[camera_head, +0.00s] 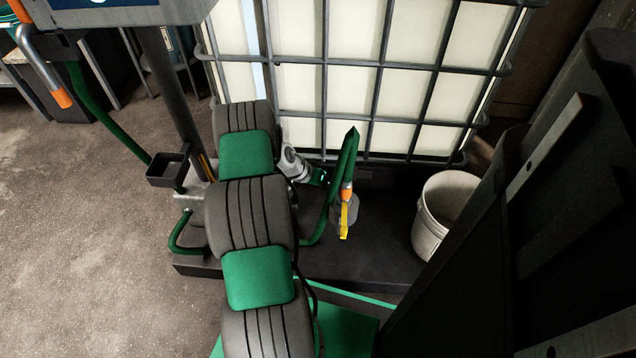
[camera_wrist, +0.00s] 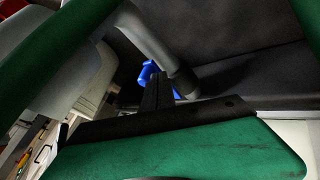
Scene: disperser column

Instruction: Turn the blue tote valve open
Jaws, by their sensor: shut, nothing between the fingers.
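The blue tote valve (camera_wrist: 146,73) shows in the wrist view as a small blue part just beyond my fingers. It is partly hidden behind them. I cannot tell whether my fingers touch it or how far it is turned. My gripper (camera_wrist: 157,82) is shut and empty, with its dark fingers together in front of the blue part. In the head view, the white caged tote (camera_head: 348,92) stands at the back. The blue valve is not visible there, and I cannot make out my fingertips beyond my arm.
A grey pipe (camera_wrist: 150,38) runs close beside the blue part in the wrist view. In the head view, a green hose (camera_head: 341,165) with a yellow lever (camera_head: 344,220) stands right of my arm. A white bucket (camera_head: 432,230) is farther right. Open floor (camera_head: 85,235) lies left.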

